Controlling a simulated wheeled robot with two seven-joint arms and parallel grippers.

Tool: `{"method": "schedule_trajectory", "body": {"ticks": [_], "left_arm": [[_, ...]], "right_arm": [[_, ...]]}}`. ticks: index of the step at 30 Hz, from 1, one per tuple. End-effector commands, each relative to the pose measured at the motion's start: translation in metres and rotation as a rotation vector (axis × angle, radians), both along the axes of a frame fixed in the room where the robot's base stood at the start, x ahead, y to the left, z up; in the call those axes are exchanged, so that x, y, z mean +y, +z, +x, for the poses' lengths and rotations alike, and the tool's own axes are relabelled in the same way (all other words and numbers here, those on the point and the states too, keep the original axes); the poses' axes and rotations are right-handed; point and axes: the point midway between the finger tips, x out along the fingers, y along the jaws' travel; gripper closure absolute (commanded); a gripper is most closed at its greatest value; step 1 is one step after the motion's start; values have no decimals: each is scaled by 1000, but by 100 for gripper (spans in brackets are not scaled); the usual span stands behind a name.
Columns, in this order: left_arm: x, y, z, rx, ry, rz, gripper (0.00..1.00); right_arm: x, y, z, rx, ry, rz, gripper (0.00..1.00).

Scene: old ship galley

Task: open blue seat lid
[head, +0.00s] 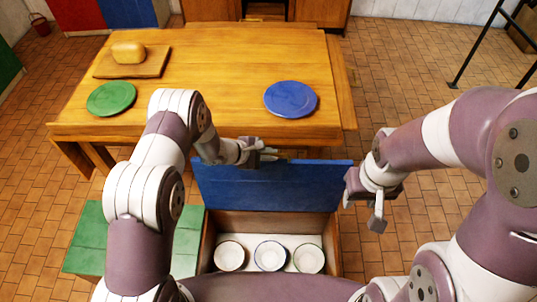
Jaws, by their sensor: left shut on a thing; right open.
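The blue seat lid (275,185) stands raised, close to upright, at the back of an open wooden seat box (332,245) in the head view. The box interior shows below it. My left gripper (264,154) is shut on the lid at its top edge, left of the middle. My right gripper (362,205) is open and empty, just right of the lid's right end.
Three bowls (270,256) sit in the box. A green seat (88,240) stands to the left. Behind the lid is a wooden table (215,75) with a green plate (111,98), a blue plate (290,99) and a loaf (128,52) on a board.

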Motion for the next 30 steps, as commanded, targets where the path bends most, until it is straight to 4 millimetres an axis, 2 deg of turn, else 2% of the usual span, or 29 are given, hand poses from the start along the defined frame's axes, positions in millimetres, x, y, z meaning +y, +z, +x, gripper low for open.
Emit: {"method": "schedule_trajectory", "body": {"ticks": [1, 2, 3, 4, 14, 17, 24, 30], "left_arm": [[1, -7, -5, 15, 0, 6, 100], [1, -7, -5, 16, -1, 6, 78], [1, -7, -5, 16, -1, 6, 65], [1, -6, -5, 14, -1, 6, 62], [4, 0, -4, 6, 0, 2, 62], [16, 11, -10, 6, 3, 1, 62], [63, 50, -35, 8, 4, 3, 62], [86, 68, -48, 11, 2, 4, 62]], "right_arm": [[0, -1, 0, 0, 0, 0, 57], [0, -1, 0, 0, 0, 0, 57], [0, -1, 0, 0, 0, 0, 57], [0, -1, 0, 0, 0, 0, 57], [0, 0, 0, 0, 0, 0, 57], [0, 0, 0, 0, 0, 0, 57], [0, 3, 0, 0, 0, 0, 57], [0, 4, 0, 0, 0, 0, 57]]}}
